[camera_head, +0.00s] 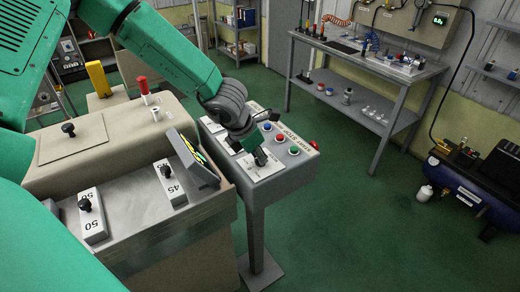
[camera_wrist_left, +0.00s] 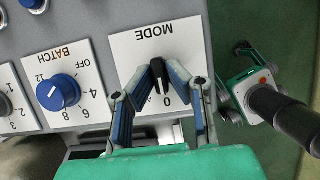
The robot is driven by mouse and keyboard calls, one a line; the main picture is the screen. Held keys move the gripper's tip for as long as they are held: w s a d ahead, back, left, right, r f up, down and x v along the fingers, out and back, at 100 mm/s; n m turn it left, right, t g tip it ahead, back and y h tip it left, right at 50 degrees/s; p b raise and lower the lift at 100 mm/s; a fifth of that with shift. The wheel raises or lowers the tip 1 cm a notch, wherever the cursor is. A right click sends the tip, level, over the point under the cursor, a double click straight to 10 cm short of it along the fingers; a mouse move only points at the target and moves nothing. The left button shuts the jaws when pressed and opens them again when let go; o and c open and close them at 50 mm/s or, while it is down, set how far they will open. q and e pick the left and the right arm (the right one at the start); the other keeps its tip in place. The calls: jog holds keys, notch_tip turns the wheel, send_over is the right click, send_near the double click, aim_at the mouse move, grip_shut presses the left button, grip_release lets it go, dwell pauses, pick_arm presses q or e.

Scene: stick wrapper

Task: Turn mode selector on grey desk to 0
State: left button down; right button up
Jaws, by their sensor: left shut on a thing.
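The mode selector is a black knob (camera_wrist_left: 160,75) on a white MODE plate (camera_wrist_left: 140,48), seen upside down in the left wrist view. The marks A and 0 show near the knob's lower end, which lies close to the 0. My left gripper (camera_head: 261,158) is over the grey desk (camera_head: 285,178). In the left wrist view its two blue-grey fingers (camera_wrist_left: 163,85) are shut on the knob from both sides. My right gripper (camera_wrist_left: 238,82) shows at the right of that view, beyond the desk edge, with its fingers apart and empty.
The blue BATCH knob (camera_wrist_left: 58,92) is beside the MODE plate. A red button (camera_head: 314,145) and several coloured buttons sit on the desk. A beige machine (camera_head: 110,160) with a metal top stands left. A workbench (camera_head: 360,75) and blue compressor (camera_head: 475,185) are farther off.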

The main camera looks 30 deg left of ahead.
dwell(0.4)
pick_arm(q)
jog(key=c, duration=1.6)
grip_release()
jog(key=shift+a, duration=0.1)
jog(key=v, duration=1.1)
jog(key=shift+s+a+r, duration=0.15)
jog(key=shift+a+r, duration=0.1)
jog(key=shift+r, duration=0.05)
